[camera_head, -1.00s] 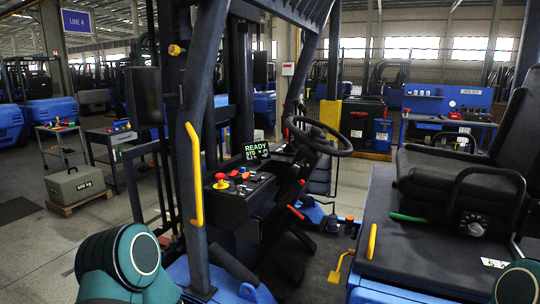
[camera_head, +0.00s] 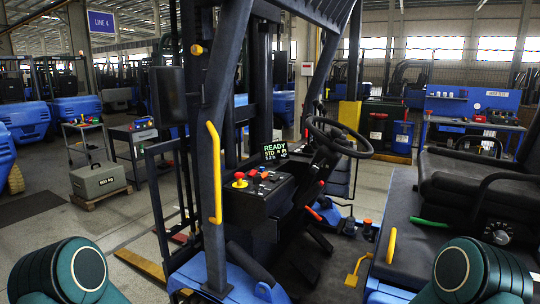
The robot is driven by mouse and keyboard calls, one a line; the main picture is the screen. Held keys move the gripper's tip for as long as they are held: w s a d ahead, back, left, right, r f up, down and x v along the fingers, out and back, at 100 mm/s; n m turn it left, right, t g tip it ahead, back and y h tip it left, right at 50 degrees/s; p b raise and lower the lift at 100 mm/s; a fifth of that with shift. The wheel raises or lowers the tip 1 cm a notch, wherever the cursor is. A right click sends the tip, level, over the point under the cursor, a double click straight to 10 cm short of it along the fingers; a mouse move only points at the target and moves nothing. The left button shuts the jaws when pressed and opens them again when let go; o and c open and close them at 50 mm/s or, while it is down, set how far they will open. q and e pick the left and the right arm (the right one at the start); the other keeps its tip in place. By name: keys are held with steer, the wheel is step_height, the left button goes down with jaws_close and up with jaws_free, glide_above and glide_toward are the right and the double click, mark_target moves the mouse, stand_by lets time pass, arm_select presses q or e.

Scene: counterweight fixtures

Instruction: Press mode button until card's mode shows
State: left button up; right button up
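The forklift's display (camera_head: 274,151) is lit and reads READY, with STD on the line below and a smaller line that is hard to read. The control console (camera_head: 262,193) in front of it carries a red mushroom button (camera_head: 239,178) on a yellow base and several small coloured controls (camera_head: 262,174). I cannot tell which one is the mode button. I cannot make out a mode card; my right arm covers part of the seat base. My two arms show only as rounded green links at the bottom left and bottom right. Both grippers are out of view.
The steering wheel (camera_head: 339,137) and seat (camera_head: 470,185) are to the right. A 500 kg weight (camera_head: 98,181) sits on a pallet at left. Carts and a blue workbench stand behind.

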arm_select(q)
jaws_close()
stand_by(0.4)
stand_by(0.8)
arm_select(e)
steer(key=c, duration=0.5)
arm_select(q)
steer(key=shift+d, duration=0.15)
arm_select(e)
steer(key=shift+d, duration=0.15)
